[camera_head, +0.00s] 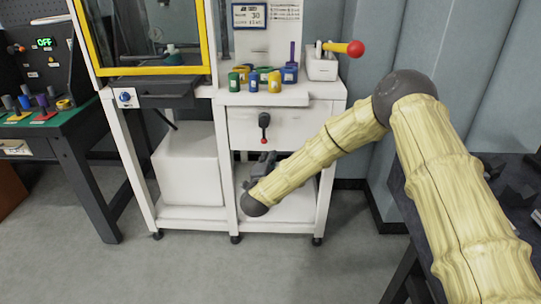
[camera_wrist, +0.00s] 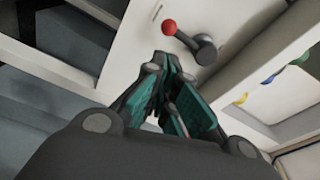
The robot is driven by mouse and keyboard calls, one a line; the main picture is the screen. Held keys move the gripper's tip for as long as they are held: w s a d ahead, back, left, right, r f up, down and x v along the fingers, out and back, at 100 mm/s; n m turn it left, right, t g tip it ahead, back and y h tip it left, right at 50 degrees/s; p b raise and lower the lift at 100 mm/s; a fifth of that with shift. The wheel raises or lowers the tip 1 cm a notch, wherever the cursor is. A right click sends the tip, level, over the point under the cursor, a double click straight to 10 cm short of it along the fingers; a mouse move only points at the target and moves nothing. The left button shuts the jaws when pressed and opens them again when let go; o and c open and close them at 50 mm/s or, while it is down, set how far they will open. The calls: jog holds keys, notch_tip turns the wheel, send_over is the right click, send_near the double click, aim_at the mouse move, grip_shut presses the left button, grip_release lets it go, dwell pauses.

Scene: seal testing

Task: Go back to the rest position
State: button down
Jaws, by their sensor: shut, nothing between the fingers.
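My arm, in a yellowish sleeve, reaches down and left from the right of the head view. My gripper (camera_head: 262,162) is partly hidden behind the arm's grey end, in front of the white bench just below its drawer front. In the wrist view my gripper (camera_wrist: 178,100) shows its dark fingers with green pads brought together, with nothing held. A dark lever with a red knob (camera_wrist: 188,38) on the white drawer front lies just beyond the fingertips, apart from them. The same lever (camera_head: 264,127) hangs downward in the head view, above my gripper.
The white bench (camera_head: 330,88) carries several coloured cylinders and a red-knobbed handle (camera_head: 345,47). A yellow-framed machine (camera_head: 150,71) stands to its left. A green-topped table (camera_head: 85,117) is at far left, a dark table (camera_head: 400,190) at right. The floor in front is clear.

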jog(key=s+f+n+g+y, duration=0.2)
jog(key=s+f+n, duration=0.2)
jog(key=s+f, duration=0.45)
jog(key=s+f+n+g+y, duration=0.35)
jog(key=s+f, duration=0.25)
jog(key=f, duration=0.5)
jog(key=s+d+f+n+g, duration=0.35)
jog(key=s+f, duration=0.35)
jog(key=s, duration=0.5)
jog(key=s+d+f+n+g, duration=0.3)
jog(key=s+d+f, duration=0.3)
jog(key=s, duration=0.6)
jog(key=s+d+f+n+g, duration=0.1)
jog(key=s+d+n+g, duration=0.2)
jog(key=s, duration=0.8)
jog(key=s+d+g, duration=0.3)
jog(key=s+d, duration=0.2)
jog(key=s, duration=0.6)
notch_tip(320, 180, up, 19)
jog(key=h+p, duration=0.1)
jog(key=p, duration=1.8)
jog(key=shift+s, duration=0.25)
jog(key=c, duration=2.2)
grip_release()
jog(key=shift+r, duration=0.1)
